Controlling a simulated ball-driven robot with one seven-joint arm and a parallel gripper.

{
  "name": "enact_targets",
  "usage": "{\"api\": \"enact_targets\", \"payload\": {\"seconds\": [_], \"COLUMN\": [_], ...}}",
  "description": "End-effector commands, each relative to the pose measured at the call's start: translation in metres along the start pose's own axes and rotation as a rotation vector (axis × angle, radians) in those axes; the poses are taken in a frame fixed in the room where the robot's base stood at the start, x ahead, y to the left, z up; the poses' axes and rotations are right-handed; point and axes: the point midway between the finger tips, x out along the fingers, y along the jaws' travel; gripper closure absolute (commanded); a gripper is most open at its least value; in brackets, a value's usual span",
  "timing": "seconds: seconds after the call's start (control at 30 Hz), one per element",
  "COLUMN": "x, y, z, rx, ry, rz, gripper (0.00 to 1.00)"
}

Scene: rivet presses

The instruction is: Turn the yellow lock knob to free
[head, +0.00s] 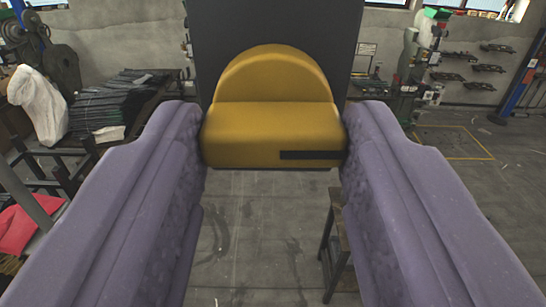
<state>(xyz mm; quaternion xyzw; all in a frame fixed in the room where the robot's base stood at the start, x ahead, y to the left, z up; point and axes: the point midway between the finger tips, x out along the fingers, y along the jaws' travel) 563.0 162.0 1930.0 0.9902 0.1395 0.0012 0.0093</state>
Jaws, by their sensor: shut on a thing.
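The yellow lock knob (272,130) is in the upper middle of the head view. It has a wide grip bar across the front and a rounded disc (275,75) behind it. A short black mark (312,155) lies at the right end of the bar's lower face. The bar lies level. The knob sits in front of a dark grey panel (275,25). My gripper (274,135) has two purple fingers, one on each side of the bar. They are shut on the bar's left and right ends. The fingers hide these ends in part.
Behind are a workshop floor (250,240) and grey walls. A stack of dark sheets (120,95) and a white bag (38,102) are at the left. A small stool (337,240) stands below right. A blue post (525,70) is at the far right.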

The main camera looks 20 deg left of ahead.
Motion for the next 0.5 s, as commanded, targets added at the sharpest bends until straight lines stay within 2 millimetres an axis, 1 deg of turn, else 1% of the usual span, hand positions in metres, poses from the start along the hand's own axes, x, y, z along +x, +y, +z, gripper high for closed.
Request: {"api": "enact_targets", "payload": {"seconds": [0.27, 0.5], "x": [-0.0001, -0.0001], "y": [0.0000, -0.0001], "z": [-0.0002, -0.0004], "rx": [-0.134, -0.344], "ry": [0.000, 0.000], "rz": [0.000, 0.000], "gripper": [0.84, 0.84]}}
